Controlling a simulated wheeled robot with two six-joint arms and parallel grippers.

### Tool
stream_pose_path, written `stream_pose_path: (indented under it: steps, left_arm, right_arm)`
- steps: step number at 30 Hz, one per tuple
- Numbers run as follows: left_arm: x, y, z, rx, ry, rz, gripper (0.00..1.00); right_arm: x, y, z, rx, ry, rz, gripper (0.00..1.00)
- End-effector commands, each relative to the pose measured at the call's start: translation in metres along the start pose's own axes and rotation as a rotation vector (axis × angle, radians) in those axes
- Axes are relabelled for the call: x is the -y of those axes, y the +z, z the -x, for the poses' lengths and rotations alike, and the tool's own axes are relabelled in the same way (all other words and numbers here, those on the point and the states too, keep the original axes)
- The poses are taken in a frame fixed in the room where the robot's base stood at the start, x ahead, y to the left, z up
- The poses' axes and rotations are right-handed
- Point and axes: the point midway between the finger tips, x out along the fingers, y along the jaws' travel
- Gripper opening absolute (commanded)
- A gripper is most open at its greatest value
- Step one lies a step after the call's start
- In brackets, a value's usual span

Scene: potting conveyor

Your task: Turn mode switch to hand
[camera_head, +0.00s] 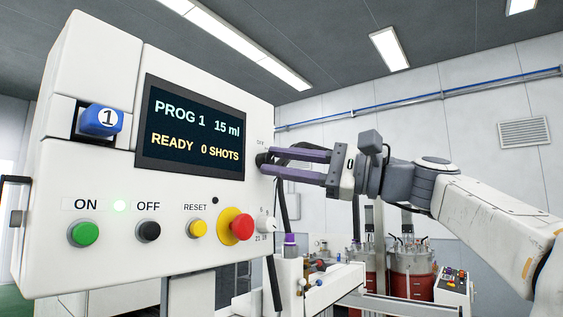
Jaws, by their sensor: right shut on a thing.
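The white control box (60,200) fills the left half of the head view. The mode switch (262,159) appears to be the small black knob near the right edge of its front face, beside the screen. Small lettering above it is too small to read. My right gripper (268,162) comes in from the right, with its two purple fingers shut on the knob. The fingers partly hide the knob, so I cannot tell which position it points to. My left gripper is not in view.
The screen (190,127) reads PROG 1, 15 ml, READY, 0 SHOTS. Below it are a green button (84,233), black button (148,231), yellow button (197,229), red stop button (238,227) and white dial (266,224). Red tanks (412,285) stand behind.

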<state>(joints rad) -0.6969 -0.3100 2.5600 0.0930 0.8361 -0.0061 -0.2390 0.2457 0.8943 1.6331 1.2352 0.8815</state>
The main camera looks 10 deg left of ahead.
Motion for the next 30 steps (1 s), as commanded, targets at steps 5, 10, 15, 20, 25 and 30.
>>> stream_pose_path:
  steps: [5,10,15,20,25,30]
  left_arm:
    - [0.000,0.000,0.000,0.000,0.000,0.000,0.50]
    - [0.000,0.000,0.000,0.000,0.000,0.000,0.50]
    - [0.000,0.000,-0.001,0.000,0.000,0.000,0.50]
    - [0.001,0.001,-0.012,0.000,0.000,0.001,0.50]
    - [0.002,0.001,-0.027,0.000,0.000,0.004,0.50]
    - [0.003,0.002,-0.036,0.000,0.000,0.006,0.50]
  right_arm:
    - [-0.001,0.000,0.000,0.000,0.002,-0.001,0.62]
    - [0.000,0.000,0.000,0.000,0.001,-0.001,0.62]
    - [-0.001,0.000,0.002,0.000,0.000,-0.001,0.62]
    - [-0.002,-0.002,0.020,-0.002,-0.003,0.002,0.62]
    - [-0.003,-0.003,0.055,-0.005,-0.003,0.003,0.62]
    - [-0.002,-0.002,0.085,-0.004,-0.002,0.002,0.62]
